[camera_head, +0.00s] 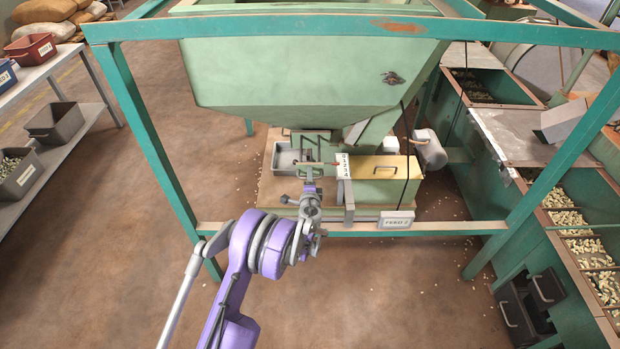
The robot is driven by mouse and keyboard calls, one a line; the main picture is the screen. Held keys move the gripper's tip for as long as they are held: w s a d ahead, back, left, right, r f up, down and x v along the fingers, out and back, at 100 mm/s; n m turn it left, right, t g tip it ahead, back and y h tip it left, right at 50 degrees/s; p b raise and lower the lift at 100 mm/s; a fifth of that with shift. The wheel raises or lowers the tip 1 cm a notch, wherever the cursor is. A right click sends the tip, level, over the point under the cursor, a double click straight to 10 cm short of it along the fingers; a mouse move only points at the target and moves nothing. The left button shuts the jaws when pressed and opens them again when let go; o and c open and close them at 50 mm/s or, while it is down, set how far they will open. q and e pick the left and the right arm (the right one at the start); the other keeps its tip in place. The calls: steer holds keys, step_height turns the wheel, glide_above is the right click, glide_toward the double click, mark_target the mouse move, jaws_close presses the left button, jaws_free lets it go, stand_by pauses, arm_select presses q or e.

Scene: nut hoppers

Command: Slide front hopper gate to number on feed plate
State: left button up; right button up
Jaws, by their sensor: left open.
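The front hopper (310,80) is a large pale green bin hung in a green frame. Under its outlet a small white number scale (344,167) stands upright, with a small red mark beside it. A green gate bar (322,168) lies just left of the scale. The feed plate (397,221), reading what looks like FEED 2, is on the frame's front rail. My left gripper (311,174) is open at the gate bar, left of the scale; whether it touches the bar I cannot tell. My wrist hides part of the gate area. My right gripper is not in view.
The green frame's front rail (450,228) and legs surround the hopper. A yellow-topped box (385,168) sits right of the scale, and a grey tray (287,158) to the left. Nut bins (566,218) stand at right, a shelf (62,150) at left.

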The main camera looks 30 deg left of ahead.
arm_select(q)
steer(key=shift+s, duration=0.1)
steer(key=p+v, duration=0.1)
steer(key=v, duration=0.9)
steer(key=shift+s+d+p, duration=0.25)
steer(key=shift+d+p, duration=0.05)
steer(key=shift+r, duration=0.1)
